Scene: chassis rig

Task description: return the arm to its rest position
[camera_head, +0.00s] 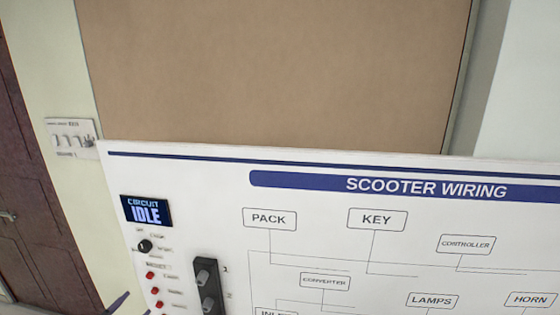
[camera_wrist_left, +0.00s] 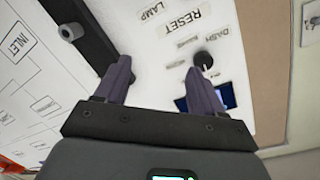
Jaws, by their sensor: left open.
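My left gripper (camera_wrist_left: 158,75) is open, with two dark purple fingers apart and nothing between them. It is in front of the white wiring panel (camera_wrist_left: 160,95), and I cannot tell how far off. The rest of the left arm is out of that view. My right gripper is in neither view.
The SCOOTER WIRING panel (camera_head: 205,180) carries a display reading IDLE (camera_head: 147,211), a black knob (camera_head: 145,246), red buttons (camera_head: 154,291) and a black connector strip (camera_head: 208,287). A brown board (camera_head: 270,75) is behind it. A dark door (camera_head: 25,200) is at the left.

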